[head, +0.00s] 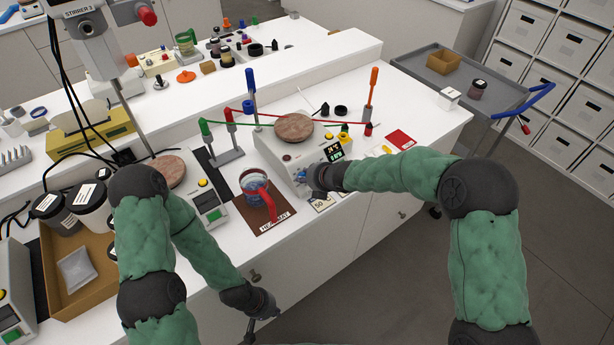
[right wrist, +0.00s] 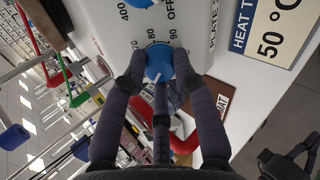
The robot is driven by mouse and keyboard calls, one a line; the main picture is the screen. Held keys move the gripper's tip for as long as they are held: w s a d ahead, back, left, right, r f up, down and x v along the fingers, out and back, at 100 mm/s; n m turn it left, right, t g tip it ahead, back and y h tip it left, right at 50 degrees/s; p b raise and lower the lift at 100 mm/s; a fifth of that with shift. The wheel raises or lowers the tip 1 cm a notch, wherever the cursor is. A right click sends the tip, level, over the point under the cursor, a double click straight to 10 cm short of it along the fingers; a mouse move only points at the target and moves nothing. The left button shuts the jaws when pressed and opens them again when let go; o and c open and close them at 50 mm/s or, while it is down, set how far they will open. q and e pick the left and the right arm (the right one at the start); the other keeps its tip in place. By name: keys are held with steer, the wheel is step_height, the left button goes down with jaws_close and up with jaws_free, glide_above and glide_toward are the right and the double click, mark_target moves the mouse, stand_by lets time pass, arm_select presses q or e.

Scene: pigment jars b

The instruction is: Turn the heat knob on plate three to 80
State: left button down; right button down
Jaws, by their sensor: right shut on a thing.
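Plate three (head: 283,150) is a white hotplate with a round brownish top and a lit green display. Its blue heat knob (right wrist: 158,62) shows in the right wrist view, with 70, 80 and 90 printed around it. A white mark shows on the knob, but I cannot tell which number it lines up with. My right gripper (head: 312,180) is at the front of the plate, its fingers (right wrist: 160,75) closed around the knob. My left gripper (head: 265,312) hangs low beyond the bench's front edge, away from the plate; its fingers are too small to judge.
A card reading 50 °C (right wrist: 272,35) lies by the plate's front. A glass vessel with a red handle (head: 256,187) stands on a brown mat (head: 277,220) left of the plate. Red and green clamp rods (head: 231,125) stand behind. A grey cart (head: 410,70) stands right.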

steer(key=m, duration=0.3)
steer(key=shift+s+f+m, duration=0.15)
steer(key=shift+f+m, duration=0.05)
steer(key=shift+m, duration=0.1)
steer(key=m+p, duration=0.1)
steer(key=m, duration=0.2)
steer(key=shift+m, duration=0.3)
steer(key=m+p, duration=0.2)
steer(key=m, duration=0.4)
steer(key=shift+r, duration=0.1)
steer(key=m+p, duration=0.2)
steer(key=m, duration=0.5)
steer(key=shift+m+p, duration=0.3)
steer(key=shift+p, duration=0.1)
steer(key=m+p, duration=0.1)
steer(key=m, duration=0.2)
steer(key=shift+r+m, duration=0.1)
steer(key=shift+m, duration=0.2)
steer(key=shift+m+p, duration=0.35)
steer(key=shift+m, duration=1.15)
steer(key=shift+w+t, duration=0.2)
steer(key=shift+t, duration=0.1)
steer(key=c, duration=1)
jaws_free()
